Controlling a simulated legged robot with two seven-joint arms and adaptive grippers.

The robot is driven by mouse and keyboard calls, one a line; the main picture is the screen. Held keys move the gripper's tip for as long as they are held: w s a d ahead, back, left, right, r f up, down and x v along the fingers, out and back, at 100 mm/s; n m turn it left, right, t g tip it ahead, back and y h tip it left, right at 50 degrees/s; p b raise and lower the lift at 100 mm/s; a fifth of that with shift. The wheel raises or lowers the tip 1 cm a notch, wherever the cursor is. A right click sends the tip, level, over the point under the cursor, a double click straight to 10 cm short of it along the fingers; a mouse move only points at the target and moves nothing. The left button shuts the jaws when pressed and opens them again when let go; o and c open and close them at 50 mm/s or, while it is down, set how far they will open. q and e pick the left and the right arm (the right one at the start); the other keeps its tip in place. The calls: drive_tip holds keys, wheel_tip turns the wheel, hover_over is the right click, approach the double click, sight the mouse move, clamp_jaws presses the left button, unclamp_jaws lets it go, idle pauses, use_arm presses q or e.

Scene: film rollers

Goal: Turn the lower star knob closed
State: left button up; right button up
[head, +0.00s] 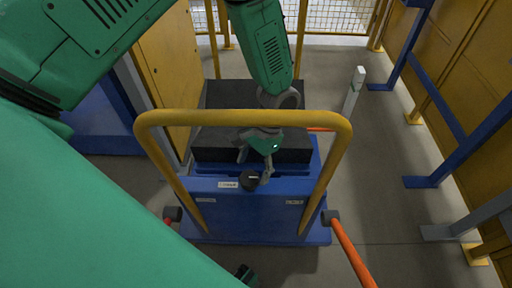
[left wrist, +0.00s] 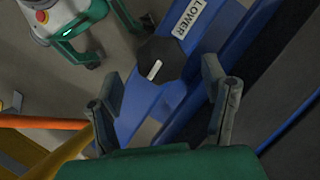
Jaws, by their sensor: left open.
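The lower star knob (head: 249,180) is a dark, many-sided knob on top of the blue front block. In the left wrist view the knob (left wrist: 161,60) shows a white bar mark, beside a label reading LOWER (left wrist: 188,18). My left gripper (head: 255,168) comes down from above with its fingers spread near the knob. In its wrist view the left gripper (left wrist: 163,80) is open and empty, and the knob lies beyond the gap between the fingertips. My right gripper (left wrist: 118,42) shows at the upper left of the wrist view, its fingers apart and empty.
A yellow hoop rail (head: 243,117) stands around the blue unit (head: 265,212). Orange-red bars (head: 351,253) stick out at its sides. A dark block (head: 225,95) lies behind.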

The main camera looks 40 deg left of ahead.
use_arm(q)
drive_tip(key=v, duration=0.9)
drive_tip(key=shift+d, duration=0.25)
drive_tip(key=shift+w+f, duration=0.1)
